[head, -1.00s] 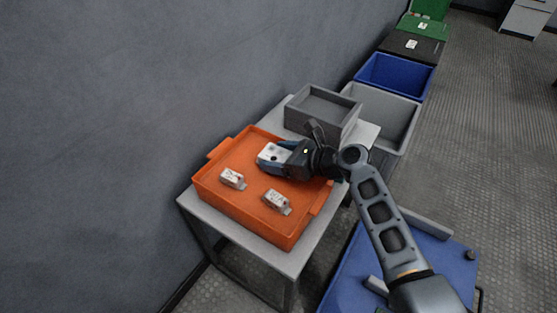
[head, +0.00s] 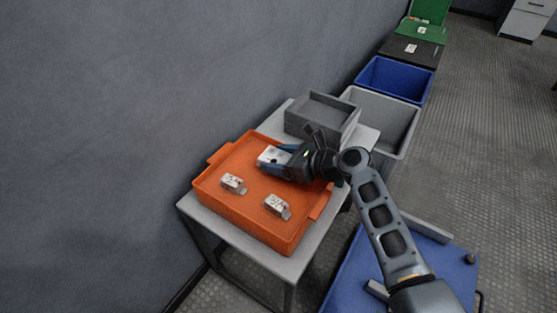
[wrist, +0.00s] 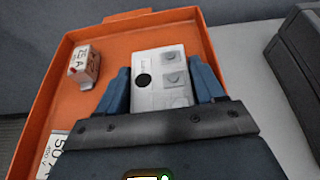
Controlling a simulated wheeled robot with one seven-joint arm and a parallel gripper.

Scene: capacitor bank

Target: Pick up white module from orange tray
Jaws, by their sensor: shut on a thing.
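The white module (head: 271,157) is at the back right part of the orange tray (head: 245,213). In the wrist view the white module (wrist: 158,80) shows a black round spot and two grey square pads on its top. My gripper (head: 273,160) is shut on it, with a blue finger against each side; it also shows in the wrist view (wrist: 163,88). The module's near end is hidden by the gripper body. I cannot tell whether its underside touches the tray floor.
Two small labelled white blocks, one at left (head: 233,183) and one at right (head: 277,206), lie in the tray's front half. A grey box (head: 322,113) stands behind on the same table. Grey and blue bins (head: 396,78) line the wall beyond.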

